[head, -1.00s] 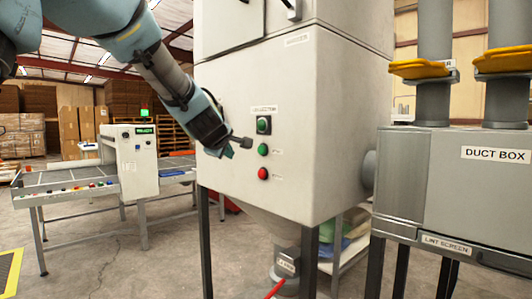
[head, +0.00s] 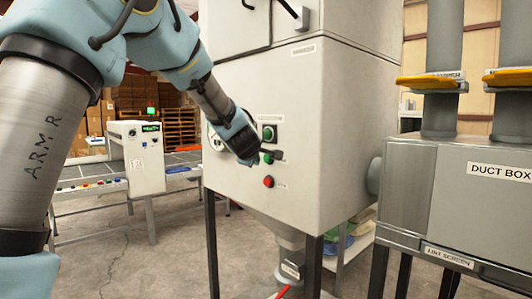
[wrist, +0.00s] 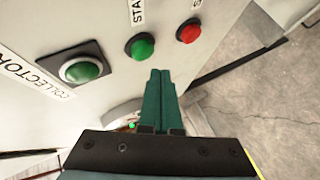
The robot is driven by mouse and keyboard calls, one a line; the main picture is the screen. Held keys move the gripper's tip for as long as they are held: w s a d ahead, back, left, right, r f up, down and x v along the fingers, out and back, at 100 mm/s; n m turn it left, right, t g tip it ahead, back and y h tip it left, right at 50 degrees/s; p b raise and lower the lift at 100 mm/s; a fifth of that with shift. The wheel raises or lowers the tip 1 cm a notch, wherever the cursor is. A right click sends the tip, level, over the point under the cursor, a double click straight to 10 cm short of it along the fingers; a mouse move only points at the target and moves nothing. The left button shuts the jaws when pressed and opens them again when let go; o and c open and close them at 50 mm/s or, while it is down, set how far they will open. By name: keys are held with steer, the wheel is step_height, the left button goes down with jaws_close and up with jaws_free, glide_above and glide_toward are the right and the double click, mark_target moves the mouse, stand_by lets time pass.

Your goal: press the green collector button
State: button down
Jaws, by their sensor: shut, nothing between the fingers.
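The green collector button (head: 268,133) sits in a black square bezel on the front of a pale cabinet (head: 325,130). In the wrist view the collector button (wrist: 82,70) is at upper left, beside its COLLECTOR label (wrist: 35,75). A smaller green START button (head: 266,158) is below it, partly hidden by a dark part of my wrist; it shows fully in the wrist view (wrist: 140,46). My gripper (head: 250,161) is shut and empty, left of the buttons. Its teal fingers (wrist: 160,75) appear just below the START button in the wrist view. I cannot tell whether they touch the panel.
A red button (head: 268,182) is below START. A steel duct box (head: 470,190) with yellow-handled gates (head: 430,81) stands to the right. A conveyor table (head: 88,190) with a control box (head: 140,160) is at left. The floor between is clear.

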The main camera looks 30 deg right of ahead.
steer(key=shift+w+d, duration=0.1)
steer(key=shift+d, duration=0.4)
steer(key=shift+p, duration=0.3)
stand_by(1.4)
steer(key=shift+d, duration=0.4)
steer(key=shift+w+d+p, duration=0.15)
steer(key=shift+d+p, duration=0.35)
steer(key=shift+p, duration=0.15)
stand_by(0.8)
steer(key=shift+a, duration=0.1)
steer(key=shift+s+a+b, duration=0.2)
steer(key=shift+a+b, duration=0.55)
steer(key=shift+a, duration=0.05)
